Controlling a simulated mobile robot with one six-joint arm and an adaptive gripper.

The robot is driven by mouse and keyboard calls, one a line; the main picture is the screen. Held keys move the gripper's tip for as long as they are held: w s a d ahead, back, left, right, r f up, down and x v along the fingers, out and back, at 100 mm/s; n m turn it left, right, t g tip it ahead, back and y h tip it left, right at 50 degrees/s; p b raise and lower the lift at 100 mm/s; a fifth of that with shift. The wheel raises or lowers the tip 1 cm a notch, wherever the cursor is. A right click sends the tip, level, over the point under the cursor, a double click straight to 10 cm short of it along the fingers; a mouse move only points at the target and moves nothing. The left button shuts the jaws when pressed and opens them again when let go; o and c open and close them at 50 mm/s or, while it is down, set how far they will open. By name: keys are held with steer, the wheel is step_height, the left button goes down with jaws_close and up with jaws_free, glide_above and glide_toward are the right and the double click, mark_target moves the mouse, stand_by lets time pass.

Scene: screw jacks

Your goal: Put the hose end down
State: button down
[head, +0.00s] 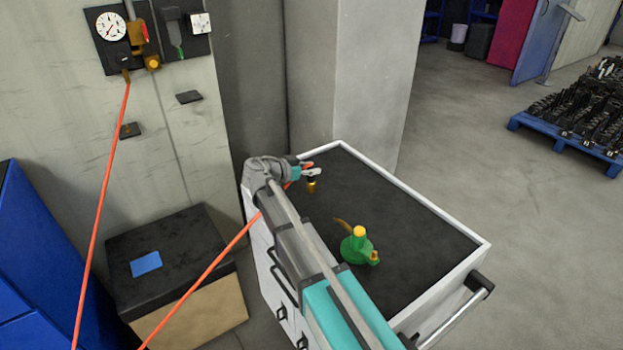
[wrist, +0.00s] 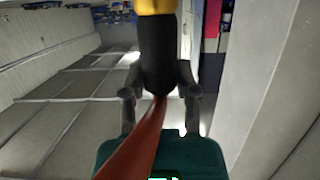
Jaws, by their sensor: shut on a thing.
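The hose end (head: 311,186) shows as a small brass fitting at my gripper (head: 308,171), over the far left part of the cart's dark top (head: 420,220). I cannot tell its height above that top. In the wrist view, the hose end's black sleeve (wrist: 158,62) lies between the two fingers of my gripper (wrist: 160,92), with a yellow brass part at the top edge. My gripper is shut on it. The orange-red hose (wrist: 138,145) runs back below the fingers, and in the head view the hose (head: 205,275) hangs left of the cart.
A green screw jack (head: 357,247) with a yellow top stands on the cart, right of my arm. The cart has a raised white rim (head: 420,204) and a handle (head: 462,312). A black-topped box (head: 170,250) stands left. The cart top's right side is clear.

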mark_target(311, 177)
steer(key=shift+w+f+b, duration=0.45)
steer(key=shift+f+b, duration=1.55)
steer(key=shift+b, duration=0.05)
steer(key=shift+f, duration=0.1)
steer(key=shift+c, duration=1.8)
jaws_free()
steer(key=shift+r, duration=0.2)
steer(key=p+v, duration=0.3)
steer(key=v, duration=0.9)
steer(key=shift+p, duration=0.3)
